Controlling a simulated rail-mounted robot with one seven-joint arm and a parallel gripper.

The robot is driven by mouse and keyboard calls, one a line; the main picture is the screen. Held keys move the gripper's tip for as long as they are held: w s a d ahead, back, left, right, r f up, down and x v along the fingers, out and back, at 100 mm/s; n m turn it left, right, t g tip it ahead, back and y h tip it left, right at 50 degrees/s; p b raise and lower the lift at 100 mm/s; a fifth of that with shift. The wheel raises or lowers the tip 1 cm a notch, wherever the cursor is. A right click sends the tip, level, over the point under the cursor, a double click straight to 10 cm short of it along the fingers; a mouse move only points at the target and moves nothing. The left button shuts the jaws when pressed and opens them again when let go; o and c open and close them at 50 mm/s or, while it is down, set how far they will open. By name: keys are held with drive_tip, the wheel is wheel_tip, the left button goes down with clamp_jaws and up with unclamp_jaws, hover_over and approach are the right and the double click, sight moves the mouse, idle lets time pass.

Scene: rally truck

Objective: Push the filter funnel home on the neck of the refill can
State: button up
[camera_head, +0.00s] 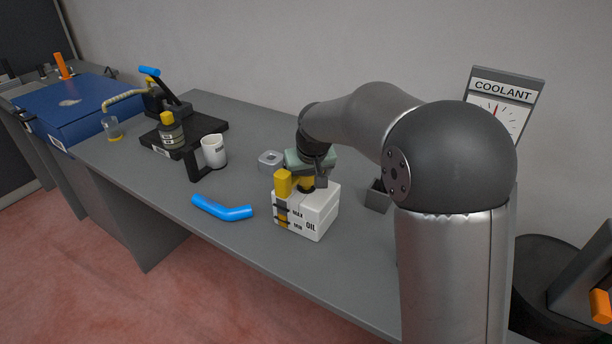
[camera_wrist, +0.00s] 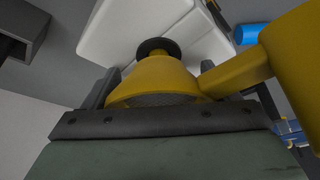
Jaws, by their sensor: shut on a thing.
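The refill can (camera_head: 318,215) is a white box marked OIL, MAX and MIN, upright on the bench. The yellow filter funnel (camera_head: 306,185) is over its top, with a side arm ending in a yellow block (camera_head: 283,184). In the wrist view the funnel (camera_wrist: 155,78) has a mesh, and its narrow end meets a dark round ring (camera_wrist: 158,46) over the white can (camera_wrist: 130,25). I cannot tell how far the funnel is seated; the neck is mostly hidden. My gripper (camera_head: 310,178) is shut on the funnel, its fingers (camera_wrist: 154,85) at either side.
A blue bent tube (camera_head: 222,209) lies left of the can. A small grey block (camera_head: 270,160) is behind, and a dark open box (camera_head: 377,196) is close on the right.

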drive_tip(key=shift+f, duration=0.15)
drive_tip(key=shift+r, duration=0.25)
drive_tip(key=shift+r+p, duration=1.1)
drive_tip(key=shift+r, duration=0.45)
drive_tip(key=shift+f+b, duration=1.2)
drive_tip(key=shift+f, duration=0.45)
drive_tip(key=shift+r+p, duration=1.05)
drive_tip(key=shift+r, duration=0.6)
drive_tip(key=shift+f+b, duration=1.35)
drive_tip(key=shift+f, duration=0.5)
drive_tip(key=shift+r, duration=0.2)
drive_tip(key=shift+r+p, duration=1.25)
drive_tip(key=shift+r, duration=0.4)
